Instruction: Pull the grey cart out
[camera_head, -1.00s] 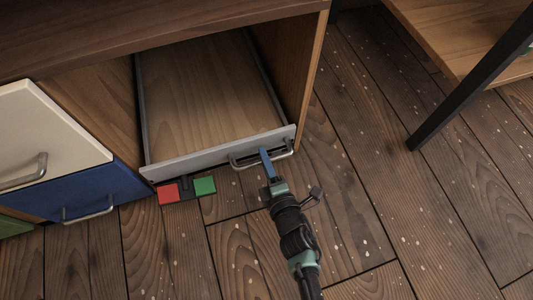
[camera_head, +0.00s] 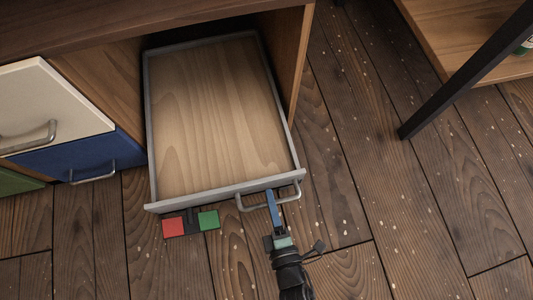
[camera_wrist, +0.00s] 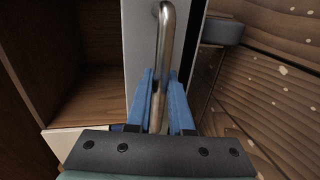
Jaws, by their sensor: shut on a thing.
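The grey cart (camera_head: 222,195) is a shallow grey-rimmed tray with a bare, empty wooden floor. It stands well out of the wooden cabinet's opening in the head view. Its metal bar handle (camera_head: 268,196) is on the front face, toward the right. My gripper (camera_head: 271,200) reaches it from below in the picture and is shut on the handle. In the wrist view, the blue fingers (camera_wrist: 161,100) sit on either side of the handle bar (camera_wrist: 165,50), with the cart's grey front behind it.
A red block (camera_head: 174,227) and a green block (camera_head: 208,219) show just below the cart's front. A cream drawer (camera_head: 45,105) and a blue drawer (camera_head: 85,158) are at left. A dark table leg (camera_head: 465,75) stands at right. The plank floor between is clear.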

